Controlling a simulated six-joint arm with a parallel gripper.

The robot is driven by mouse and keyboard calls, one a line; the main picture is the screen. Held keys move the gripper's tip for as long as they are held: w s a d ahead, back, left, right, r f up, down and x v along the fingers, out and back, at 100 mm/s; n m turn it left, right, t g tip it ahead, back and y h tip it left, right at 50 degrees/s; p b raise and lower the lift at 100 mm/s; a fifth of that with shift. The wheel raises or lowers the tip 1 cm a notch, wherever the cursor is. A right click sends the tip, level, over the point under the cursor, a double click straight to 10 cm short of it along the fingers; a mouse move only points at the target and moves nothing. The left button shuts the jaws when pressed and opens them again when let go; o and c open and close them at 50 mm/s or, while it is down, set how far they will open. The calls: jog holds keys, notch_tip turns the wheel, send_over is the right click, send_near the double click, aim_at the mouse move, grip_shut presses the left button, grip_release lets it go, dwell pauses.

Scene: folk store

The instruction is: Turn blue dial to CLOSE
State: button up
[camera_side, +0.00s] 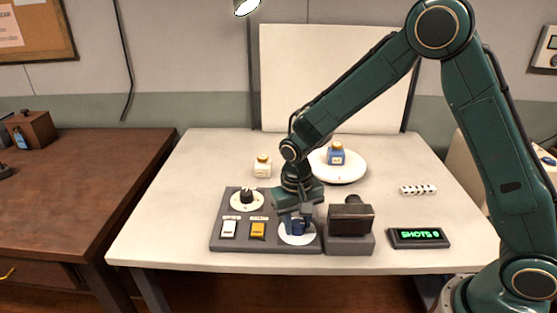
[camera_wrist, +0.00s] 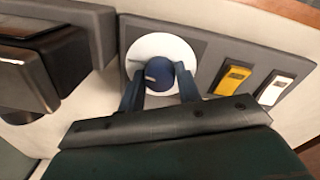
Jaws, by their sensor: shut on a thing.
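The blue dial (camera_side: 297,227) sits on a round white plate at the right end of the grey control panel (camera_side: 222,217). In the wrist view the dial (camera_wrist: 159,72) has a pale mark on its knob, and the white plate (camera_wrist: 160,44) shows around it. My gripper (camera_side: 297,213) points down over the dial in the side view. In the wrist view my gripper (camera_wrist: 160,92) has one blue finger on each side of the dial and is shut on it. I cannot read any CLOSE label.
The panel also holds a black dial (camera_side: 246,196), a white switch (camera_side: 229,229) and a yellow switch (camera_side: 258,231). A dark camera-like box (camera_side: 351,218) stands close right of the panel, beside a "SHOTS 9" display (camera_side: 418,237). Behind are a cream bottle (camera_side: 263,167) and a blue bottle (camera_side: 336,154) on a white disc.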

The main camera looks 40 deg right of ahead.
aim_at(296, 224)
jog(key=o, duration=1)
jog(key=shift+c, duration=0.2)
notch_tip(296, 224, up, 14)
jog(key=shift+a, duration=0.3)
